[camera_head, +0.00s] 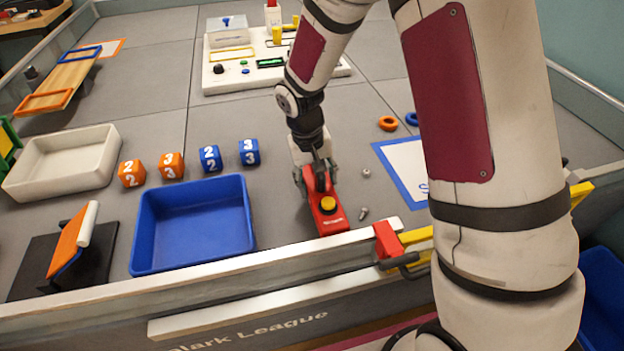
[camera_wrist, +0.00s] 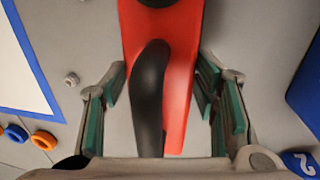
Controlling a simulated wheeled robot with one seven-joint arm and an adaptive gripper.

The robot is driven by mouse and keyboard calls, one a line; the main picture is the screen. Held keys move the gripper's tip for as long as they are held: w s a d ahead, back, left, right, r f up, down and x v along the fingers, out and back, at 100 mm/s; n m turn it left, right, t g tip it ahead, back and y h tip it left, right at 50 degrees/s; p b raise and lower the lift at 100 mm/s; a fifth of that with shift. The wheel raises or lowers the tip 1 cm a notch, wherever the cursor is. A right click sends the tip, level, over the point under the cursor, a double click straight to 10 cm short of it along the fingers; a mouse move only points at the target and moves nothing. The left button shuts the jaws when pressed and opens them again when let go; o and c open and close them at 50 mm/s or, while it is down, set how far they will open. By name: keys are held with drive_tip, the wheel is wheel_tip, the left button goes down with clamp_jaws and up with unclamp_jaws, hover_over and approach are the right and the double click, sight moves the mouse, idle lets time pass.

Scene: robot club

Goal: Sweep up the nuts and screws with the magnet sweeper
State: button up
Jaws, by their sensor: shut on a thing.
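The magnet sweeper (camera_head: 331,221) is red with a yellow knob on top. It is at the front of the grey field, near the front wall. My gripper (camera_head: 317,183) is shut on it from above. In the wrist view the red sweeper (camera_wrist: 183,60), with its black handle, lies between my green-padded fingers (camera_wrist: 163,95). A metal nut (camera_head: 366,173) lies on the floor right of the sweeper. A screw (camera_head: 363,213) lies nearer the front wall, just right of the sweeper's front end. The nut also shows at the wrist view's left (camera_wrist: 72,79). The sweeper's underside is hidden.
An empty blue tray (camera_head: 248,213) stands left of the sweeper, with number cubes (camera_head: 210,158) behind it. A white tray (camera_head: 62,162) is farther left. A blue-bordered sheet (camera_head: 398,165) lies right of the nut, with rings (camera_head: 388,123) behind. The front wall (camera_head: 290,271) is close.

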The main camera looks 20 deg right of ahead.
drive_tip(key=shift+d+p, duration=1.25)
drive_tip(key=shift+d, duration=7.3)
wheel_tip(320, 180, up, 12)
drive_tip(key=p, duration=0.8)
